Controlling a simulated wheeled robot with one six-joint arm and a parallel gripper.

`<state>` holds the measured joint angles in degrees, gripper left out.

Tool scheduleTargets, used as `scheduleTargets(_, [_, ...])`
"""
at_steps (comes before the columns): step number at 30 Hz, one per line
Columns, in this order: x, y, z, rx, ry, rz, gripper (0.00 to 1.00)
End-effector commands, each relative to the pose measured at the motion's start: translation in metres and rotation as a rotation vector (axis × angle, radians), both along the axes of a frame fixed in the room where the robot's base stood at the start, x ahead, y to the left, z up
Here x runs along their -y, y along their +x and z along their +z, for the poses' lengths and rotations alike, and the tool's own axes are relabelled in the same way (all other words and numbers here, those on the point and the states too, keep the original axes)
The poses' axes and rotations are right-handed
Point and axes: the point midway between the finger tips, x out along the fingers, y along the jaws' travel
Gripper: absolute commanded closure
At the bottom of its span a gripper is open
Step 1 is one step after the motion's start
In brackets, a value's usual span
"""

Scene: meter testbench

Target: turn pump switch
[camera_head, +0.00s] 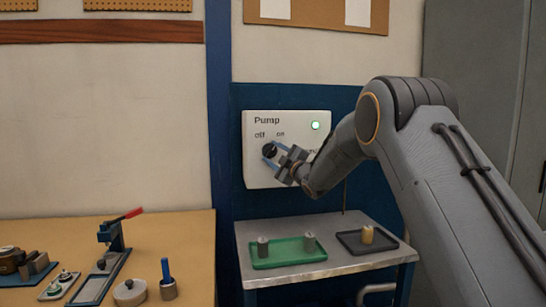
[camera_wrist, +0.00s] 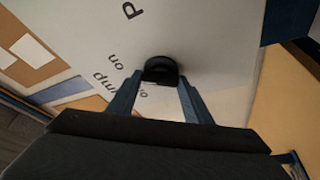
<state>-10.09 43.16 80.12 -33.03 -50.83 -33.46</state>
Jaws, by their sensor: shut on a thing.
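The white pump panel (camera_head: 258,178) hangs on the blue wall board, with the words "Pump", "off" and "on" and a lit green lamp (camera_head: 315,125). The black switch knob (camera_head: 269,150) is on its left part, below the words. My gripper (camera_head: 274,155) reaches it from the right, its blue fingers shut on the knob. In the wrist view the knob (camera_wrist: 161,70) sits between the fingertips of my gripper (camera_wrist: 160,84), against the panel (camera_wrist: 210,45). My gripper and arm hide the panel's lower right part and some lettering.
Below the panel a metal table (camera_head: 325,268) bears a green tray (camera_head: 288,262) and a dark tray (camera_head: 350,251) with small cylinders. A wooden bench (camera_head: 190,232) at left holds a red-handled press (camera_head: 115,240) and small parts. Grey cabinets (camera_head: 470,60) stand at right.

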Motion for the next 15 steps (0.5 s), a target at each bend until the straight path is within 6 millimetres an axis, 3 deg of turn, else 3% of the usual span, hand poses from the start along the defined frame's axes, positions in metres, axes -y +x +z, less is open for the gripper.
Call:
scheduleTargets(9, [0.0003,0.0001,-0.0018,-0.005,0.002,0.000,0.77])
scheduleTargets(10, [0.0003,0.0001,-0.0018,-0.005,0.002,0.000,0.50])
scheduleTargets(12, [0.0002,0.0000,-0.0016,-0.004,0.001,0.000,0.38])
scheduleTargets(15, [-0.0002,-0.0001,-0.0012,-0.003,0.002,0.000,0.36])
